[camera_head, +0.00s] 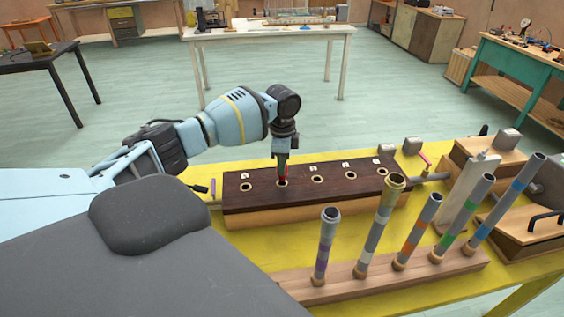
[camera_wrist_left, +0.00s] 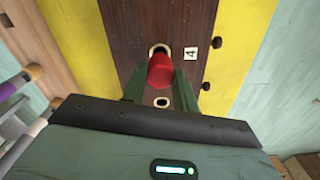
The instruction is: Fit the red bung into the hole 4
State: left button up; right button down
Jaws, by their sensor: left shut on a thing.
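The red bung (camera_head: 284,174) is held between the fingertips of my left gripper (camera_head: 283,162), over the second hole from the left in the dark wooden block (camera_head: 262,193). In the left wrist view the red bung (camera_wrist_left: 161,72) sits between the green fingers of my left gripper (camera_wrist_left: 161,82). Just beyond it is hole 4 (camera_wrist_left: 160,47), beside its "4" label (camera_wrist_left: 190,48). The bung overlaps the near edge of that hole. Its lower end is hidden, so I cannot tell whether it touches the block. My right gripper is not in view.
The block lies on a yellow table (camera_head: 240,241) with several other holes. In front, a wooden rack (camera_head: 345,285) holds several upright banded tubes (camera_head: 378,228). Boxes (camera_head: 495,155) and metal parts (camera_head: 410,146) stand to the right.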

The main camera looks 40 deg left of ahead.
pick_arm(q)
jog(key=shift+f, duration=1.85)
dwell(1.6)
jog(key=o, duration=1)
jog(key=shift+r, duration=0.1)
jog(key=shift+r, duration=3.8)
